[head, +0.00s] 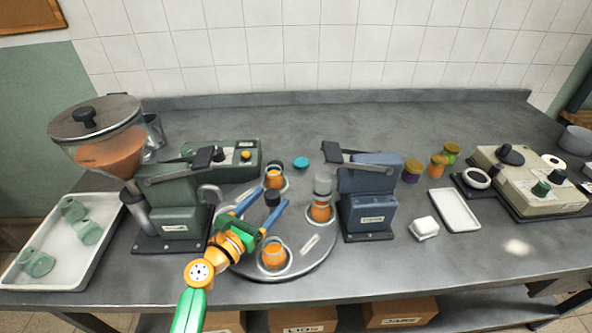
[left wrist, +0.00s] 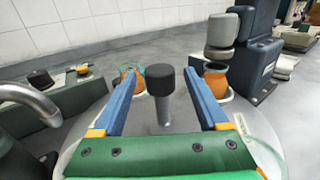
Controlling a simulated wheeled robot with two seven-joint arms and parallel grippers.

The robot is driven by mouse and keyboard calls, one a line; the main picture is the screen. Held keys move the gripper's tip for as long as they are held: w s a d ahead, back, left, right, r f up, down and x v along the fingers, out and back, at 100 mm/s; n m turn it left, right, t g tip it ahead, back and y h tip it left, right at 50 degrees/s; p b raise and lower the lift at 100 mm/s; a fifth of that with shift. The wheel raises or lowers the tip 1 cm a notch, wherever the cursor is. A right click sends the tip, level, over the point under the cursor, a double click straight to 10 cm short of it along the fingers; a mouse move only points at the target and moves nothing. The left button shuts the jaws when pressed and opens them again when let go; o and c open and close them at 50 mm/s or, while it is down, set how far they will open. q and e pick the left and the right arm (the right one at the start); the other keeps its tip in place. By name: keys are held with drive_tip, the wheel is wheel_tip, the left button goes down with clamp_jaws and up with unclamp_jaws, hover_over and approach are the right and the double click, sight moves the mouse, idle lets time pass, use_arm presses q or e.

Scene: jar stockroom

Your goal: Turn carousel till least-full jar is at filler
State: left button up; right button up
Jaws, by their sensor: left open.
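The grey round carousel (head: 318,260) carries jars with orange contents: a back jar (head: 273,180), a right jar (head: 320,213) beneath the blue machine's grey head, and a front jar (head: 273,257). I cannot tell which is least full. A black knob on a metal post (left wrist: 164,110) stands at the carousel's middle. My left gripper (head: 275,197) is open, its blue fingers on either side of the knob with gaps showing. The green filler (head: 175,205) with its orange-filled hopper (head: 112,152) stands at left; its curved spout (head: 210,193) reaches toward the carousel's left edge, partly hidden. My right gripper is not in view.
The blue machine (head: 370,190) stands at the carousel's right. A white tray with green glass jars (head: 22,272) lies at far left. A green control box (head: 230,172) is behind. Small lidded jars, a white dish (head: 455,210) and a beige device (head: 530,178) are at right.

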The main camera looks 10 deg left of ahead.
sight(276, 189)
use_arm(q)
drive_tip(key=shift+w+r, duration=0.15)
drive_tip(key=shift+w, duration=0.15)
drive_tip(key=shift+w+d+r, duration=0.15)
drive_tip(key=shift+w, duration=0.25)
drive_tip(key=shift+w+d+r, duration=0.15)
drive_tip(key=shift+w, duration=0.25)
drive_tip(key=b+x, duration=0.1)
drive_tip(key=x, duration=0.2)
drive_tip(key=shift+f, duration=0.15)
drive_tip(key=shift+w+d, duration=0.1)
drive_tip(key=shift+w, duration=0.05)
drive_tip(key=c, duration=0.3)
drive_tip(key=shift+s, duration=0.25)
clamp_jaws()
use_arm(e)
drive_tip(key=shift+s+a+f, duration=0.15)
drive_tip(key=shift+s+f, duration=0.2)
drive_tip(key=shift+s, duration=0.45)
